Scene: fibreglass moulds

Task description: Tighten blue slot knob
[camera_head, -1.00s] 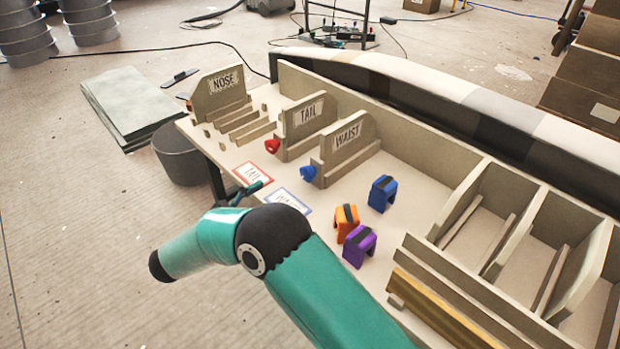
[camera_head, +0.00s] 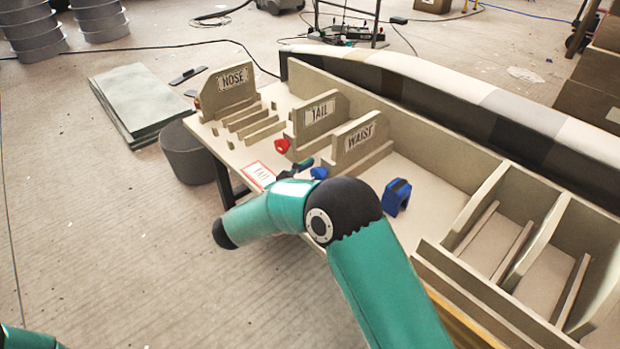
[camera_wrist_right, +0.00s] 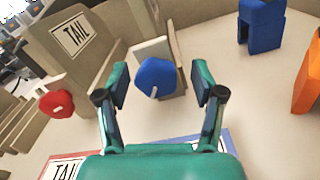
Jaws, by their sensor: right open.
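My right gripper (camera_head: 296,169) is at the knob, small and partly hidden in the head view. In the wrist view its open fingers (camera_wrist_right: 162,88) stand left and right of the knob with visible gaps, not gripping it. My left gripper is out of view.
The red knob (camera_head: 282,146) is on the TAIL slot (camera_head: 318,113), left of the blue one. A blue block (camera_head: 397,197) stands to the right, and an orange block (camera_wrist_right: 308,80) shows at the wrist view's edge. Empty wooden bins (camera_head: 490,240) lie further right.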

